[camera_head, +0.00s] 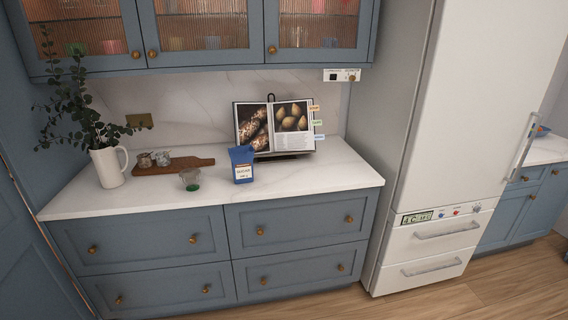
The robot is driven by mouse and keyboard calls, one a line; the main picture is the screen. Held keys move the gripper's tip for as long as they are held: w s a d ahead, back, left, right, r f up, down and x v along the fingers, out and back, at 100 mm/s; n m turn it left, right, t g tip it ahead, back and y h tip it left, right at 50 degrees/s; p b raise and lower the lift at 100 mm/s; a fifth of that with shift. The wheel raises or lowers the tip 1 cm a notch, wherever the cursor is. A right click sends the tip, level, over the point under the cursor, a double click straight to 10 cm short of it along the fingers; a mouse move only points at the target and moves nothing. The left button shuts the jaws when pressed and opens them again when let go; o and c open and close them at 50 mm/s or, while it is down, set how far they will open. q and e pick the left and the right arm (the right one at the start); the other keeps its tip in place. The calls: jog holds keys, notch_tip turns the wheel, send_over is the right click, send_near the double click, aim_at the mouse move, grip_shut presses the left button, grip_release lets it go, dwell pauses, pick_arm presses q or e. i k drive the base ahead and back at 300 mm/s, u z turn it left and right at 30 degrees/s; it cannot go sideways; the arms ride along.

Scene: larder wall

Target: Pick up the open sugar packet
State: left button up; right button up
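Neither of my grippers shows in the head view.
An open cookbook (275,128) on a stand is behind the packet. A small glass with a green base (190,179), a wooden board (173,167) with small jars and a white jug of leaves (108,166) stand to the left. Upper cabinets (205,58) overhang. A fridge (455,110) bounds the right.

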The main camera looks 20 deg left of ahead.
aim_at(241, 157)
jog(key=z, duration=0.6)
jog(key=i, duration=1.75)
jog(key=u, duration=0.9)
jog(key=i, duration=0.75)
jog(key=u, duration=0.75)
